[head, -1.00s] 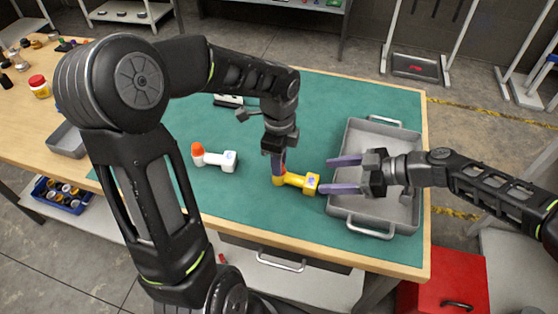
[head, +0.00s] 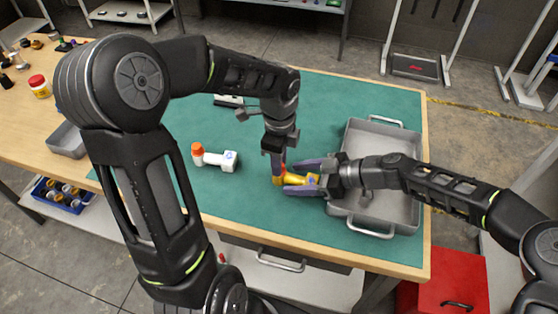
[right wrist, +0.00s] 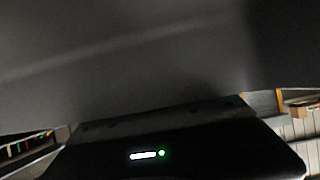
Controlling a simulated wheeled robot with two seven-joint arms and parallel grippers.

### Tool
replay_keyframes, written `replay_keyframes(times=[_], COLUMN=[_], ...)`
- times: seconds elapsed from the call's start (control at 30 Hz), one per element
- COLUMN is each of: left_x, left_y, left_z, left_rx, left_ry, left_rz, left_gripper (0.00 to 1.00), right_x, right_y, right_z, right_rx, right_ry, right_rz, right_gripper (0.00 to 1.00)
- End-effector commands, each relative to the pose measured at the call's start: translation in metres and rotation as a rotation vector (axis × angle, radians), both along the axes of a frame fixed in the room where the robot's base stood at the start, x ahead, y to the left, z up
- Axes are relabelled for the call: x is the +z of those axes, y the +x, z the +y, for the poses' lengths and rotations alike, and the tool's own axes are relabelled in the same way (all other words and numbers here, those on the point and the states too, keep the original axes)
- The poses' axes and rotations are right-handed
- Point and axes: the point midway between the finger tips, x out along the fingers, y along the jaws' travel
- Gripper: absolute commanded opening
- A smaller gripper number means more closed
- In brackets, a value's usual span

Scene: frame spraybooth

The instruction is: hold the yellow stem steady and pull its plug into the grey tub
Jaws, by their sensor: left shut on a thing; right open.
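The yellow stem (head: 297,180) lies on the green mat, with an orange part at its left end and a blockier right end. My left gripper (head: 279,170) comes down from above and is shut on the stem near its left end. My right gripper (head: 296,177) is open, its two purple fingers reaching left on either side of the stem's right part; contact cannot be told. I cannot tell the plug apart from the stem here. The grey tub (head: 408,215) stands to the right, partly hidden by my right arm.
A white stem (head: 217,159) with an orange end lies on the mat to the left. A dark-and-white item (head: 228,100) lies behind my left arm. The green mat (head: 350,90) is clear toward the back. A red cabinet (head: 445,285) stands below at right.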

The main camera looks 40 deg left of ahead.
Motion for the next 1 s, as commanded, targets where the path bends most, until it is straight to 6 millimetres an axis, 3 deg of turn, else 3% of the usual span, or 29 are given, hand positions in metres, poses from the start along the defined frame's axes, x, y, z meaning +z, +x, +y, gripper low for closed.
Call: replay_keyframes(times=[0.27,0.77,1.0], left_x=[0.0000,-0.0001,-0.0002], left_y=[0.0000,-0.0001,-0.0002], left_z=[0.0000,0.0000,-0.0001], left_rx=[0.000,0.000,0.000], left_ry=[0.000,0.000,0.000], left_rz=[0.000,0.000,0.001], left_gripper=[0.00,0.00,0.00], right_x=[-0.0001,-0.0001,-0.0001], right_y=[-0.0001,0.0001,0.0002], right_z=[0.0006,0.0004,0.0005], right_rx=[0.000,0.000,-0.001], right_ry=[0.000,0.000,0.000], right_rz=[0.000,0.000,0.000], right_gripper=[0.63,0.22,0.21])
